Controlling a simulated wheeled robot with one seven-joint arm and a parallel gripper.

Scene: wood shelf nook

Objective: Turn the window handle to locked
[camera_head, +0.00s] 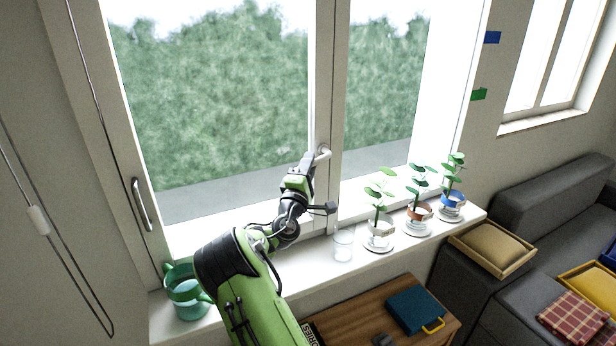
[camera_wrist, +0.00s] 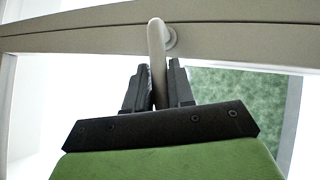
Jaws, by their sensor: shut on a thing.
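The window (camera_head: 325,90) has a white frame with a pale lever handle (camera_head: 323,154) on its middle upright. My gripper (camera_head: 308,160) is at this handle, reaching up from below. In the wrist view the handle (camera_wrist: 156,40) comes off a round base on the frame and runs down between the two dark fingers of my gripper (camera_wrist: 159,88). The fingers are shut on the handle's lever. The lower end of the lever is hidden between the fingers. A second handle (camera_head: 142,204) is on the left part of the window frame, pointing roughly down and apart from my gripper.
The sill holds a green watering can (camera_head: 185,291) at left, a clear glass (camera_head: 343,244) right of my arm, and potted plants (camera_head: 380,230) on saucers further right. A cord hangs at far left.

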